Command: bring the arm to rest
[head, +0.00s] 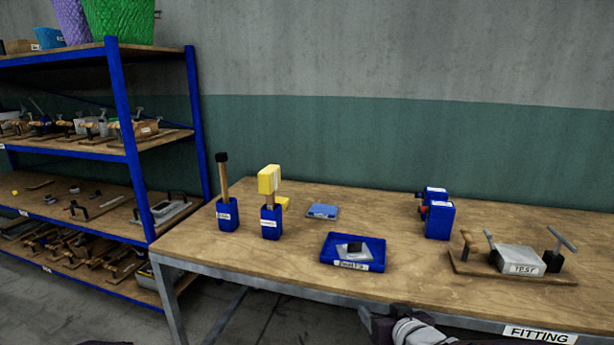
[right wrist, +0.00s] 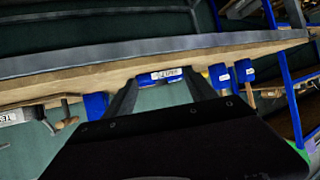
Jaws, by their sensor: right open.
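My right gripper (head: 368,318) shows in part at the bottom edge of the head view, in front of the table's front edge. In the right wrist view its two dark fingers (right wrist: 163,80) are spread apart with nothing between them. Beyond them is the front of the blue tray (right wrist: 160,78), clear of the fingers. My left gripper does not show.
The wooden table (head: 300,270) holds the blue tray (head: 375,262), two blue holders (head: 228,216) with upright tools, blue boxes (head: 438,220) and a TEST fixture (head: 518,260). A loaded blue-framed shelf (head: 130,150) stands at left. Grey floor (head: 215,310) shows below.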

